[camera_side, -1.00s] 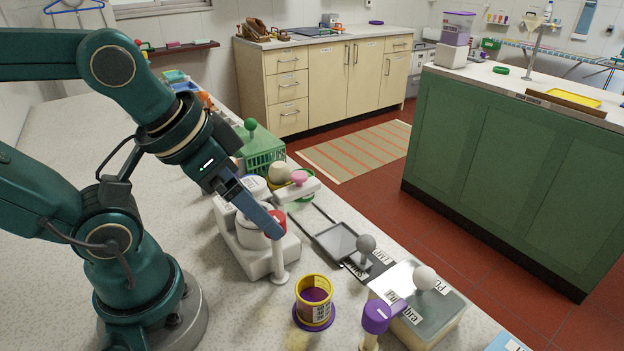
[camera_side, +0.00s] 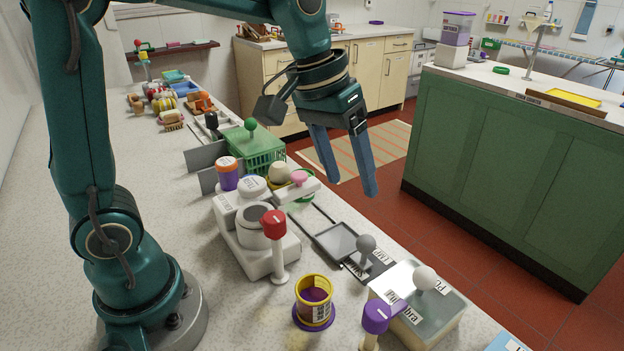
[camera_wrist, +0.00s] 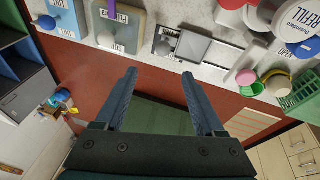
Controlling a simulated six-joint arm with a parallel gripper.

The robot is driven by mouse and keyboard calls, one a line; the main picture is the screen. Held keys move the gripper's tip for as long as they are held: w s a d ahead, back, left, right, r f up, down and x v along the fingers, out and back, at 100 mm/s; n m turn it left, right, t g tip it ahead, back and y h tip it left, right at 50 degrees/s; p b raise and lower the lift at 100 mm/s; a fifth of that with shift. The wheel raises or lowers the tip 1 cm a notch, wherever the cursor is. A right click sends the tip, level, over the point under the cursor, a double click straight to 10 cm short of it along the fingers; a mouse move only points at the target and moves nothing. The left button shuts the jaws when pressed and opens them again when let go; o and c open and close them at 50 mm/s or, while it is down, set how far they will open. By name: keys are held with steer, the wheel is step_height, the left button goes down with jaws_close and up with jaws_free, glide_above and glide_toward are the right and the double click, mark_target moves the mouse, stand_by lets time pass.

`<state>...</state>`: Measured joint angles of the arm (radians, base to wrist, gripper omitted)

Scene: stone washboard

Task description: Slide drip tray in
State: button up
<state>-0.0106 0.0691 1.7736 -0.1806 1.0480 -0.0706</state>
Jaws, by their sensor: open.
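The drip tray (camera_side: 340,241) is a dark, shallow square tray with a grey round knob (camera_side: 366,245) at its front right. It lies on dark rails on the speckled counter, to the right of the white machine (camera_side: 262,240). A label by the knob is only partly readable. The tray also shows in the wrist view (camera_wrist: 191,46), with its knob beside it. My gripper (camera_side: 352,184) is open and empty, pointing down, above and behind the tray, out past the counter's edge. In the wrist view its fingers (camera_wrist: 158,72) are spread apart over the floor.
A yellow-rimmed purple jar (camera_side: 314,302), a red-capped post (camera_side: 274,226) and a purple-capped post (camera_side: 376,318) stand in front. A white-knobbed box (camera_side: 424,282) is at right, a green basket (camera_side: 258,150) behind. The red floor lies beyond the counter edge.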

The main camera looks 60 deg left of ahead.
mark_target(365, 237)
steer(key=w+f, duration=0.1)
steer(key=f, duration=0.1)
steer(key=w+f+g, duration=0.1)
steer(key=f, duration=0.2)
steer(key=w+f+g, duration=0.1)
steer(key=f, duration=0.1)
steer(key=shift+w+d+f, duration=0.15)
steer(key=shift+d+f, duration=0.1)
steer(key=shift+g, duration=0.3)
steer(key=shift+d+f, duration=0.25)
steer(key=shift+f, duration=1.1)
steer(key=shift+d+f, duration=0.2)
steer(key=shift+f, duration=1.1)
jaws_close()
